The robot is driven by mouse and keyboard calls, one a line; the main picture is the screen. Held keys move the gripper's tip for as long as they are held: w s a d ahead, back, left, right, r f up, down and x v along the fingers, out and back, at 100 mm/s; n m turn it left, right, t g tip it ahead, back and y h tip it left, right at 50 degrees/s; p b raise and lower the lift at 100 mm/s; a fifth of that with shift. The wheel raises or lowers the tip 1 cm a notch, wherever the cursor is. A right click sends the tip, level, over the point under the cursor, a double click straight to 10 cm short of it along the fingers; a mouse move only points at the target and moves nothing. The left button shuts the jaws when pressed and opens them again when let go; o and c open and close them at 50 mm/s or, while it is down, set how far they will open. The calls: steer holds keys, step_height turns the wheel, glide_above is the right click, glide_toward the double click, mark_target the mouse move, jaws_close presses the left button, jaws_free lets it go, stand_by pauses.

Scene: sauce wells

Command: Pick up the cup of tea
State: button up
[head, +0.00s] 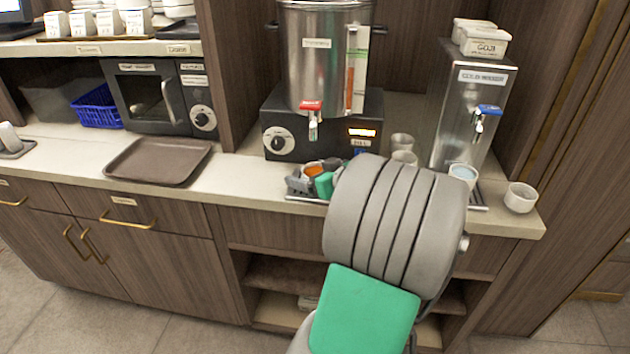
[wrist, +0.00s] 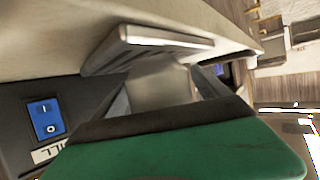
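In the head view, a small patch of orange-brown liquid (head: 314,170), which looks like tea, shows at the front of the counter below the urn. The cup around it is mostly hidden by my gripper (head: 312,183). Grey gripper parts lie to its left and a green part to its right. In the wrist view, the green part of my gripper (wrist: 165,95) fills the bottom, with grey parts beyond it. A pale grey surface shows between them; I cannot tell whether it is the cup. Whether the fingers touch the cup is not clear.
The steel urn (head: 325,60) with a red tap stands behind my gripper. The cold water dispenser (head: 475,100) stands right, with a cup of bluish liquid (head: 463,175) below it. A white cup (head: 521,198) stands near the right edge. A brown tray (head: 158,160) lies left.

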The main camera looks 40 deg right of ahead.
steer(key=c, duration=1.5)
steer(key=shift+c, duration=0.5)
steer(key=shift+r, duration=0.15)
